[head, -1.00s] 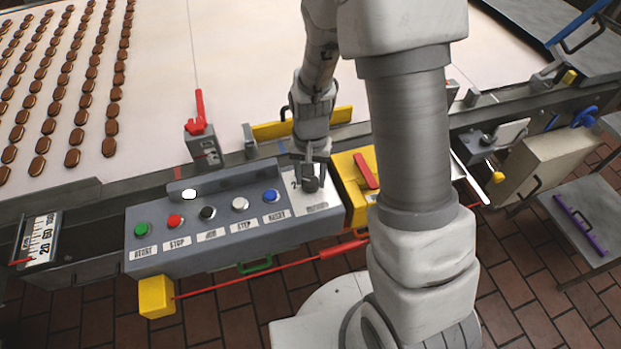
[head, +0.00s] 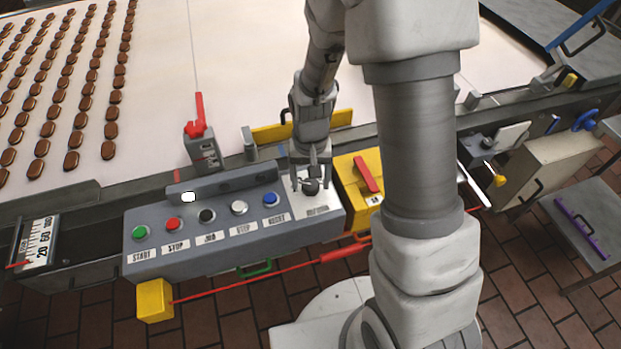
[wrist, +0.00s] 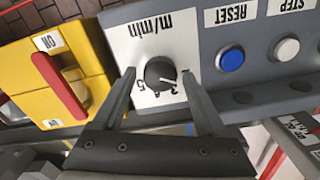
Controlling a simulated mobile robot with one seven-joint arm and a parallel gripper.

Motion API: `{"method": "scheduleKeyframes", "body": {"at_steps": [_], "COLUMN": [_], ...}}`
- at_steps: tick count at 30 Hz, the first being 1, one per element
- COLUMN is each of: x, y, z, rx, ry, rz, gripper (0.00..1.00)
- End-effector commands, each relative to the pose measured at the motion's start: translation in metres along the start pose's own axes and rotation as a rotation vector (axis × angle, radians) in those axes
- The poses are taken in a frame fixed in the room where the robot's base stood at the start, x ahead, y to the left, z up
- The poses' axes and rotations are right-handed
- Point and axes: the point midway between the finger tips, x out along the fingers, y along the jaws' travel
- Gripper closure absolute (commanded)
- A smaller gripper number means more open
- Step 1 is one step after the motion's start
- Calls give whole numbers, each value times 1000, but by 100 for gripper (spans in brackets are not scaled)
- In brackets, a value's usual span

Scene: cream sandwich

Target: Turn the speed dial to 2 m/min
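The speed dial is a round black knob (wrist: 160,73) on a white plate (wrist: 125,42) marked "m/min" with small numbers around it. The plate is at the right end of the grey control box (head: 190,262) in the head view, where the dial (head: 311,187) also shows. A white pointer mark on the knob points to the lower right in the wrist view; I cannot tell which number it meets. My gripper (wrist: 159,74) is open, with one finger on each side of the dial and a visible gap at each side. It also shows from above in the head view (head: 311,183).
Several buttons line the box, with the blue RESET button (wrist: 231,58) nearest the dial. A yellow box (head: 348,183) with a red lever (head: 366,174) stands close on the other side. The conveyor belt (head: 240,60) with rows of chocolates lies behind.

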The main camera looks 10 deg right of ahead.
Motion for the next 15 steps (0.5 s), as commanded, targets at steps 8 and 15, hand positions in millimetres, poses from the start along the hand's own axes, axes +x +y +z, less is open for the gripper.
{"method": "scheduleKeyframes", "body": {"at_steps": [8,15], "x": [0,-17], "y": [0,0], "z": [0,-1], "rx": [2,1], "ry": [0,4], "rz": [0,-1], "gripper": [19,19]}}
